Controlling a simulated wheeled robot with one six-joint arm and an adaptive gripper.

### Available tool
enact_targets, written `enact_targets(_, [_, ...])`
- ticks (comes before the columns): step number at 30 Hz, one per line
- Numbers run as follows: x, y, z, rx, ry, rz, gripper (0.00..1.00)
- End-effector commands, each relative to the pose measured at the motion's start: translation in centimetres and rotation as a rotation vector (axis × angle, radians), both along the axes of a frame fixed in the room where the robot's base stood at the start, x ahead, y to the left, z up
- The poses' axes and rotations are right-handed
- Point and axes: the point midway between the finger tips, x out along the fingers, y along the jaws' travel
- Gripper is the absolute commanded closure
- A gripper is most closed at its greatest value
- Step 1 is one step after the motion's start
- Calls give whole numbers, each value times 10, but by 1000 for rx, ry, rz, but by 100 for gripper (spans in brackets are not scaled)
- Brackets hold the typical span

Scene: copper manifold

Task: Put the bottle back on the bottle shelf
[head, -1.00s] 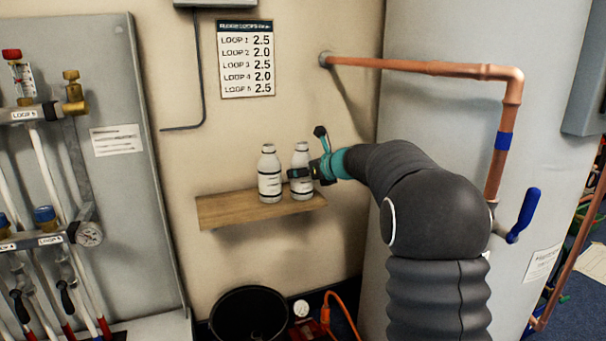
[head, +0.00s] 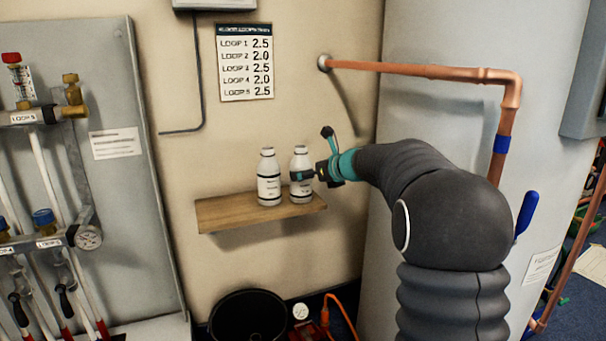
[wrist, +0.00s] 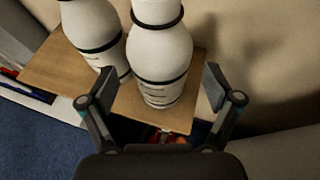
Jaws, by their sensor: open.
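Two white bottles with dark bands stand upright side by side on the wooden bottle shelf (head: 233,213). The left bottle (head: 268,178) is clear of my gripper. The right bottle (head: 300,163) stands nearest my gripper (head: 305,175), which reaches in from the right. In the wrist view the near bottle (wrist: 160,55) stands on the shelf (wrist: 50,65), ahead of the open fingers (wrist: 158,90). The other bottle (wrist: 92,30) is to its left. The fingers are spread wider than the near bottle's base, with a gap visible on each side.
A copper pipe (head: 420,68) runs above my arm to the grey tank (head: 450,120) on the right. The manifold panel (head: 115,180) is at left. A black bucket (head: 248,315) sits below the shelf. The shelf's left end is bare.

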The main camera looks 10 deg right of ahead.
Motion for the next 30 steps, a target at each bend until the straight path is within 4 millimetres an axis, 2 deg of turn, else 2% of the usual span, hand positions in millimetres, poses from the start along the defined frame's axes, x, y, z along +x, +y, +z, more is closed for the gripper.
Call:
enact_targets(3, [-21, -13, 12, -1, -3, -2, 10])
enact_targets(9, [-51, -28, 26, -1, -1, -3, 10])
enact_targets(15, [-67, -37, 33, 0, -1, -1, 10])
enact_targets(19, [-71, -39, 34, 0, 0, -1, 10])
enact_targets(23, [-72, -39, 34, -4, -1, 2, 10])
enact_targets(26, [-82, -31, 35, -56, -10, 34, 10])
enact_targets(29, [-108, -12, 34, -201, -38, 122, 10])
enact_targets(30, [-124, -3, 33, -283, -53, 175, 10])
